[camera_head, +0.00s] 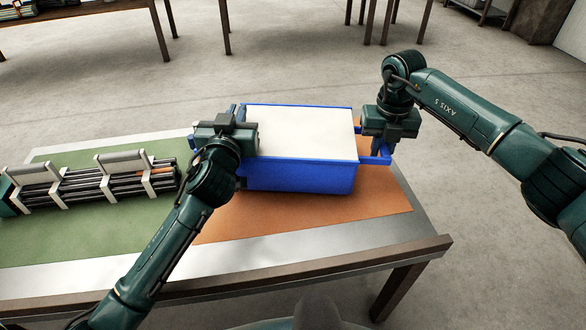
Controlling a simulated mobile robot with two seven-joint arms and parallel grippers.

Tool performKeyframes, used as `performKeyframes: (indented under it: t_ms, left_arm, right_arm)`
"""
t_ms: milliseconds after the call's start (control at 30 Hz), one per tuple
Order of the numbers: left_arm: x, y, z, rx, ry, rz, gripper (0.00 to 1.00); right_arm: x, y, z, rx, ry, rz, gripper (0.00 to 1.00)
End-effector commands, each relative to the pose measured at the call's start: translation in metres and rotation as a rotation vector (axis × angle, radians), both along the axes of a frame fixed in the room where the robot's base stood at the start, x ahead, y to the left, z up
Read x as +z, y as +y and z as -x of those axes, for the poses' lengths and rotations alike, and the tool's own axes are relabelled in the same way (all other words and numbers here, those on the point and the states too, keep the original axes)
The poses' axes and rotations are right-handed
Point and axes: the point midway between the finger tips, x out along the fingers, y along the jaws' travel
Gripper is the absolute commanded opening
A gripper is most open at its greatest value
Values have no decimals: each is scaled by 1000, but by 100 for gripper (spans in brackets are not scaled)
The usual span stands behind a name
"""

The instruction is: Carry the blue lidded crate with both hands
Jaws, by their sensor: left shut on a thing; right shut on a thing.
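The blue crate (300,178) with a flat white lid (302,131) is over the orange mat on the table, level and upright. Whether its bottom touches the mat I cannot tell. My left gripper (238,152) is at the crate's left side, shut on the left handle, which it largely hides. My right gripper (378,148) is at the crate's right side, shut on the blue handle (375,160) that sticks out there. The fingertips of both grippers are partly hidden.
The orange mat (385,205) covers the table's right part, a green mat (90,235) the left. A rack of dark rods (115,187) lies on the green mat, left of my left gripper. The table's front edge (330,270) is clear. Other tables stand behind across open floor.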

Motion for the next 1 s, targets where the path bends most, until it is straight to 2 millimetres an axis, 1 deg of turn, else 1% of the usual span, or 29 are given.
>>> performKeyframes:
  t_ms: [100, 133, 367, 633, 733, 867, 1000]
  left_arm:
    - [1, -1, 0, -4, -3, 1, 0]
    - [-1, -1, 0, -3, 1, 1, 11]
    - [-1, -1, 0, -2, 2, 1, 30]
    - [-1, 0, 0, -1, 2, 0, 31]
    - [3, 0, 0, -1, 2, 0, 31]
    - [14, 0, 0, -1, 1, 0, 31]
    - [33, 0, 0, 0, 1, 0, 31]
  right_arm:
    - [1, 1, 0, 1, -1, -2, 0]
    - [0, 1, 0, 1, 0, -1, 19]
    - [0, 0, 0, 1, 1, 0, 37]
    - [0, 0, 0, 0, 1, 0, 38]
    - [4, 0, 0, 0, 0, 0, 38]
    - [14, 0, 0, 0, 0, 0, 38]
    - [33, 0, 0, 0, 0, 0, 38]
